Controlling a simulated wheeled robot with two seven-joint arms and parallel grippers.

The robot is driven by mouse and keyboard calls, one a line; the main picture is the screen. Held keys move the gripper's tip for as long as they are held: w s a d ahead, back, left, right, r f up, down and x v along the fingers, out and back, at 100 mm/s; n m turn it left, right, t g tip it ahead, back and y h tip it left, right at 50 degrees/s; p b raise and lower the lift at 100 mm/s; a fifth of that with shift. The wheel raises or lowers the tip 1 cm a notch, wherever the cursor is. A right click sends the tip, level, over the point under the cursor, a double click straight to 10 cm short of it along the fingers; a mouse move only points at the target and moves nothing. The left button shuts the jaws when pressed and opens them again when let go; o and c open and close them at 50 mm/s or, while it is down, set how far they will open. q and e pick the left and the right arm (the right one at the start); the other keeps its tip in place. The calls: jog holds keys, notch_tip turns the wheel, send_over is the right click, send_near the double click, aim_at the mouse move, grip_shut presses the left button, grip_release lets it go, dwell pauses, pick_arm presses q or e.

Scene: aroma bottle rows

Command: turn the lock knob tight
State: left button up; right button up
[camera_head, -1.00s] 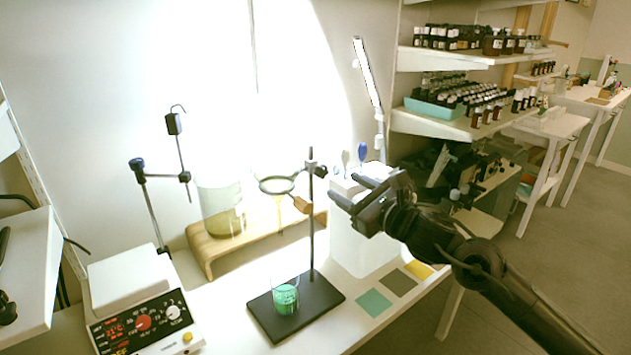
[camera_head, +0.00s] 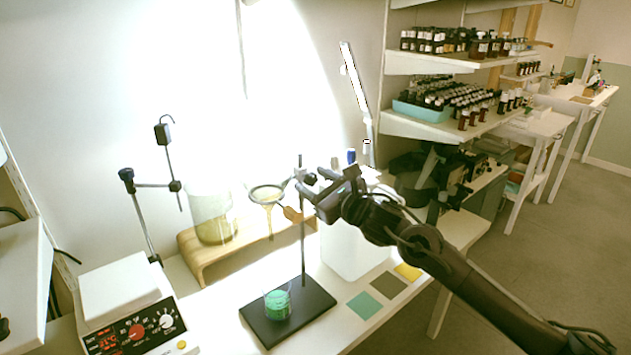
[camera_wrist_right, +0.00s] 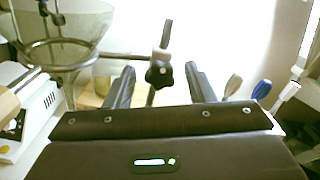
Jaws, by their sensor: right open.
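The lock knob (camera_wrist_right: 159,74) is a small black lobed knob on the clamp of a thin upright rod (camera_head: 303,240). In the right wrist view it shows between my finger tips, a little beyond them. My right gripper (camera_head: 313,181) is open, with its fingers at the height of the clamp; its fingers (camera_wrist_right: 160,72) also show in the right wrist view, one on each side of the knob. No contact can be made out. The clamp carries a ring (camera_head: 267,187) with a glass funnel in it (camera_wrist_right: 60,25). My left gripper is not in view.
A glass beaker of green liquid (camera_head: 277,304) stands on the black stand base (camera_head: 314,301). A hotplate (camera_head: 130,310) is at the lower left. A wooden riser (camera_head: 190,262) with a glass vessel (camera_head: 212,220) is behind. A white container (camera_head: 350,250) stands right of the rod.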

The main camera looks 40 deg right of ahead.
jog(key=shift+c, duration=0.3)
jog(key=c, duration=0.9)
